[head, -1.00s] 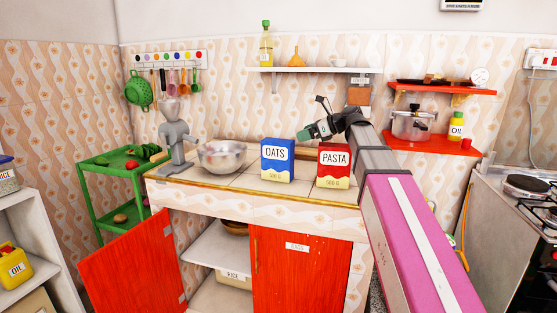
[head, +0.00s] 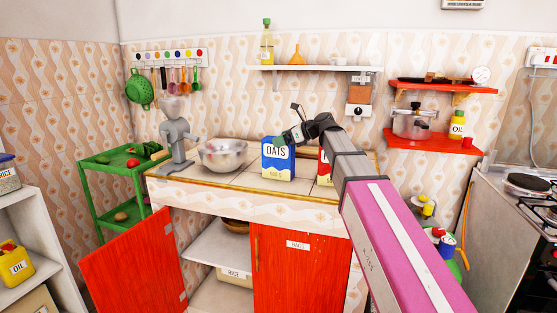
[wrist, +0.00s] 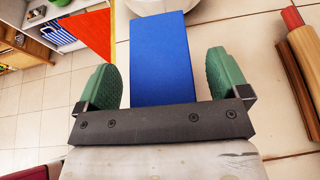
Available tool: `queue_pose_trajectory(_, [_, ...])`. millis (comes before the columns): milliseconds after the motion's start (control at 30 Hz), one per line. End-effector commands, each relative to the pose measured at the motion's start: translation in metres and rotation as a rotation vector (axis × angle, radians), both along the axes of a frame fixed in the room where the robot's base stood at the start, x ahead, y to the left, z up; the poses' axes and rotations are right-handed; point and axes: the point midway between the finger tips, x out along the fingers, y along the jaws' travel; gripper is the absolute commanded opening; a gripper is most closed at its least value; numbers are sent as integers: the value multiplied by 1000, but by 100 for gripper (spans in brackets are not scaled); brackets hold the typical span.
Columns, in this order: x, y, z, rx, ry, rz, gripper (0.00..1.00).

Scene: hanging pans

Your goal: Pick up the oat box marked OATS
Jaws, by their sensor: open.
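The blue oat box marked OATS (head: 278,165) stands upright on the tiled counter, beside the metal bowl. My gripper (head: 289,139) is at the box's upper right in the head view and covers a little of its top corner. In the wrist view, my gripper (wrist: 163,82) is open, with a green finger on each side of the blue box (wrist: 161,50). Gaps show between the box and both fingers. The near end of the box is hidden behind the gripper's dark bar.
The red PASTA box (head: 324,168) stands just right of the oat box, mostly hidden by my arm. The metal bowl (head: 222,155) and a grey grinder (head: 176,140) are to the left. A red-handled rolling pin (wrist: 306,60) lies at the right in the wrist view.

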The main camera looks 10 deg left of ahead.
Motion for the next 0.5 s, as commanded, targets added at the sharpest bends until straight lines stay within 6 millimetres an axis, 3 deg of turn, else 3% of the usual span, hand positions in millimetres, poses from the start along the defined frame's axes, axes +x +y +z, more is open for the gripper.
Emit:
queue_pose_trajectory(100, [0,0,0,0,0,0,94])
queue_pose_trajectory(300, [0,0,0,0,0,0,28])
queue_pose_trajectory(400, [0,0,1,2,0,0,2])
queue_pose_trajectory(500, [0,0,1,2,0,0,2])
